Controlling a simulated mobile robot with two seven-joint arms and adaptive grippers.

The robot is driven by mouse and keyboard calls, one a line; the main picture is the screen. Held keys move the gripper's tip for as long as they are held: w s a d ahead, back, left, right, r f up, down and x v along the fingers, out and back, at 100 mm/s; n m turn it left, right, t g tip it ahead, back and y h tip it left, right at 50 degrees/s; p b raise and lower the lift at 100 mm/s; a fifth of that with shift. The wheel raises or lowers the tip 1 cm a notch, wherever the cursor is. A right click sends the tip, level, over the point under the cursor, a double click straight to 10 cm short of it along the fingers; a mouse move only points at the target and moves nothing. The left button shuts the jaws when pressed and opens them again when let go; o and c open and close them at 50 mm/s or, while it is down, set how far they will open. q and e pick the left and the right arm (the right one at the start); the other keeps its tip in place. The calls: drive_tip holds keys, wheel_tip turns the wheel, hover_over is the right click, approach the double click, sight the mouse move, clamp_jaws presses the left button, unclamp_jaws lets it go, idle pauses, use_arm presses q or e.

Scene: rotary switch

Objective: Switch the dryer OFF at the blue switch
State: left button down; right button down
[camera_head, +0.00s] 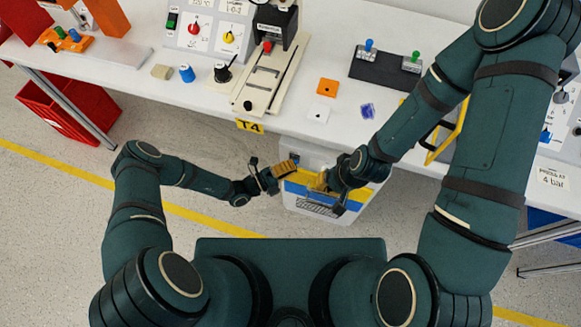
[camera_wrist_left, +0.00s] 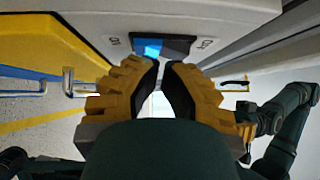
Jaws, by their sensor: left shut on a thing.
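The dryer (camera_head: 352,208) is a white box with yellow and blue bands, below the table's front edge in the head view. The blue switch (camera_wrist_left: 151,49) shows in the left wrist view on a pale face, blue at left beside a dark part, with a small label on either side. My left gripper (camera_head: 294,165) reaches the dryer's upper left. In the left wrist view its yellow-backed fingers (camera_wrist_left: 166,68) are shut on the switch, their tips hiding its near part. My right gripper (camera_head: 326,189) is beside the dryer's front; its jaw opening is unclear.
The white table (camera_head: 205,105) runs above the dryer, with a T4 tag (camera_head: 250,127) on its edge. A red crate (camera_head: 68,105) is under the table at left. Open floor (camera_head: 60,210) lies at lower left.

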use_arm(q)
drive_tip(key=shift+w+r+n+y, duration=0.3)
drive_tip(key=shift+r+n+g+y+p, duration=0.15)
drive_tip(key=shift+n+g+y+p, duration=0.25)
drive_tip(key=shift+n, duration=0.1)
drive_tip(key=shift+w+d, duration=0.1)
drive_tip(key=shift+w+r+b, duration=0.1)
drive_tip(key=shift+w+b, duration=0.05)
drive_tip(key=shift+b, duration=0.15)
drive_tip(key=s+a, duration=0.8)
drive_tip(key=a, duration=0.2)
drive_tip(key=shift+s+r+p, duration=0.15)
drive_tip(key=shift+s+p, duration=0.2)
drive_tip(key=shift+s, duration=0.05)
